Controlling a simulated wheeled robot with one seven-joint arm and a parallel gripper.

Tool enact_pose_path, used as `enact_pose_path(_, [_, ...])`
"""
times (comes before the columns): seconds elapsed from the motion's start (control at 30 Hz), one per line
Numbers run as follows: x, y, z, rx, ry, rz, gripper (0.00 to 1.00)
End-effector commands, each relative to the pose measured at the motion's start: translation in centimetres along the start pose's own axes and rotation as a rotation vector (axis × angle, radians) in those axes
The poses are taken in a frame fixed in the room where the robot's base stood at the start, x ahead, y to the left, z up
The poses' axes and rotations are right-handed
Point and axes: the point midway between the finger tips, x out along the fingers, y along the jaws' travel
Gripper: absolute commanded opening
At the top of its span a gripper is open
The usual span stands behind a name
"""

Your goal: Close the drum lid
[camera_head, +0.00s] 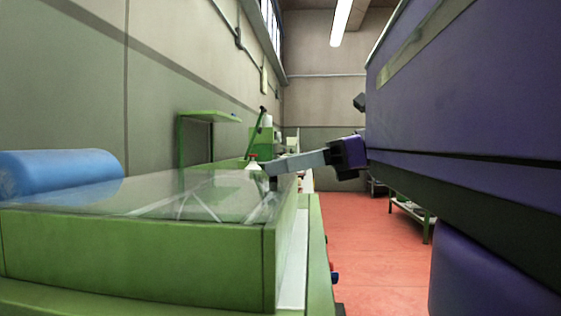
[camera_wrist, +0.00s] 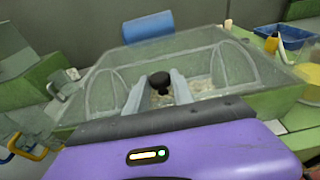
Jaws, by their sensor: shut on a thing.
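The clear drum lid (camera_head: 150,190) lies nearly level over the top of a green box-shaped drum housing (camera_head: 140,250). In the wrist view the lid (camera_wrist: 195,45) spans the housing, and pale contents show through it. My gripper (camera_head: 273,170) reaches in from the right to the lid's right side. In the wrist view my gripper (camera_wrist: 160,80) has a finger on each side of a black knob (camera_wrist: 159,81) and is shut on it. Any small gap between lid and rim cannot be told.
A blue cylinder (camera_head: 60,174) lies behind the housing on the left. A green shelf (camera_head: 208,117) stands by the wall. In the wrist view, a blue bin (camera_wrist: 282,38) and a yellow object (camera_wrist: 271,44) are at the right.

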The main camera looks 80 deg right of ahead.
Motion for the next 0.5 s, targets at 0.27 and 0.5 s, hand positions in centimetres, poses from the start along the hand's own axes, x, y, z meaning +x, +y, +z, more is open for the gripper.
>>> enact_pose_path(0.27, [0.20, 0.00, -1.42, 0.001, 0.008, 0.000, 0.00])
enact_pose_path(0.5, [0.30, 0.02, -1.54, 0.001, 0.010, 0.001, 0.00])
